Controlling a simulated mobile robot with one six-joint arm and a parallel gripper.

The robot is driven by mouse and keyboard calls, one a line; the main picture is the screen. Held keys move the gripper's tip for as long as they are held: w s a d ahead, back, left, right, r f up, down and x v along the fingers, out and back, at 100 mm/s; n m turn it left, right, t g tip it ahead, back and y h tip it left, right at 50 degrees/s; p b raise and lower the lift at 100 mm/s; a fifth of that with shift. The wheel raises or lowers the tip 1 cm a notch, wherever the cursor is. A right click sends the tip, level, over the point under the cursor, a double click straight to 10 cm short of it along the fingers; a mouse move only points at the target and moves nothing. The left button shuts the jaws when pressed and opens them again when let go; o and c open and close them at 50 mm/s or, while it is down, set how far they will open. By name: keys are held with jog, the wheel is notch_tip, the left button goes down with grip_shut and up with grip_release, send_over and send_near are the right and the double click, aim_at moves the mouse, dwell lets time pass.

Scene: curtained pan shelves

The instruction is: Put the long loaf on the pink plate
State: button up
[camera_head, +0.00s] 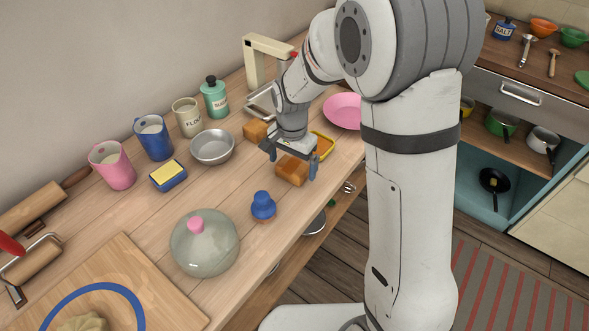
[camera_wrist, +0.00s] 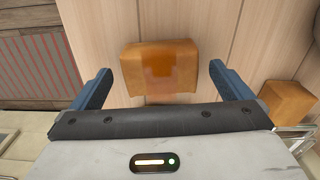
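An orange-brown loaf (camera_head: 291,171) lies on the wooden counter below my gripper (camera_head: 292,160). In the wrist view this loaf (camera_wrist: 160,68) sits between my open fingers (camera_wrist: 160,72), with a gap on each side. A second orange-brown loaf (camera_head: 255,131) lies farther back; it shows at the right of the wrist view (camera_wrist: 288,101). I cannot tell surely which loaf is the longer. The pink plate (camera_head: 343,110) lies on the counter beyond my gripper, partly hidden by my arm, and its visible part is empty.
A yellow tray (camera_head: 323,146) lies just beyond the near loaf. A metal bowl (camera_head: 212,147), a sponge on a blue base (camera_head: 168,175), a blue shaker (camera_head: 263,206) and a glass dome (camera_head: 205,242) stand on the left. The counter's front edge is close to the near loaf.

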aim_at(292, 166)
jog(key=c, duration=1.1)
jog(key=shift+o, duration=0.2)
notch_tip(292, 166, up, 10)
jog(key=shift+b, duration=0.4)
